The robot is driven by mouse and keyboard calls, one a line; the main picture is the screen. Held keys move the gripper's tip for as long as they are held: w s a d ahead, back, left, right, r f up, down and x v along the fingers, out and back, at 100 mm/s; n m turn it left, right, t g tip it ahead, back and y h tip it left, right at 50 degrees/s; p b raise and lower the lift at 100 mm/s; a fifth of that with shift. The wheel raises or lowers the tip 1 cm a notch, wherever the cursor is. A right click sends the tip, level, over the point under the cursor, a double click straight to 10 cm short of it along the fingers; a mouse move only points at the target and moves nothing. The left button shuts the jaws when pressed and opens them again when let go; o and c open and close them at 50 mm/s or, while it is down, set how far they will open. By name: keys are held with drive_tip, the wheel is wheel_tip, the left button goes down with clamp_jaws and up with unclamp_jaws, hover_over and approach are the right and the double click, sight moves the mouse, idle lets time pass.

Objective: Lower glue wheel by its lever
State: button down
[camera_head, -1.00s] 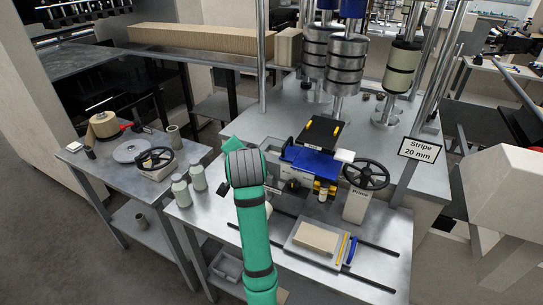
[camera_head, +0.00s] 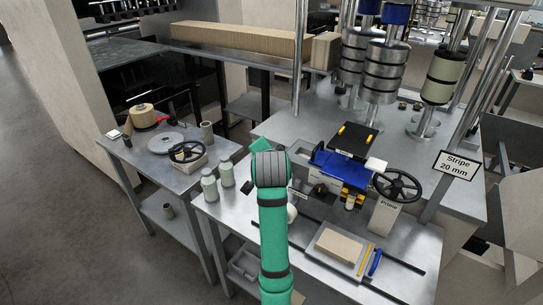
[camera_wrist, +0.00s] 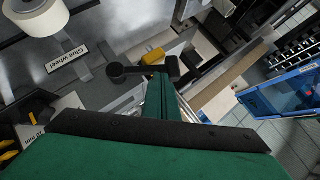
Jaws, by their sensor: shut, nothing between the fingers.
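In the wrist view a black lever with a round knob (camera_wrist: 117,71) lies beside a yellow part (camera_wrist: 152,57). A "Glue wheel" label (camera_wrist: 67,57) is to its left, near a pale roll (camera_wrist: 38,14). My gripper (camera_wrist: 163,80) is shut and empty, its narrow green fingers reaching up close to the lever's arm. I cannot tell whether they touch. In the head view my green forearm and grey wrist stand in front of the machine's left side and hide most of the gripper and the lever.
A blue unit (camera_head: 340,165) and black handwheel (camera_head: 397,185) stand right of my wrist. Pale bottles (camera_head: 209,185) stand close on the left. A beige block on a tray (camera_head: 338,246) lies in front. A side table (camera_head: 130,157) holds rolls and another handwheel.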

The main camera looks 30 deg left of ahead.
drive_tip(key=shift+s+a, duration=0.1)
drive_tip(key=shift+a, duration=0.15)
drive_tip(key=s+d+r, duration=0.6)
drive_tip(key=s+r, duration=0.1)
drive_tip(key=r, duration=0.2)
drive_tip(key=shift+r, duration=0.35)
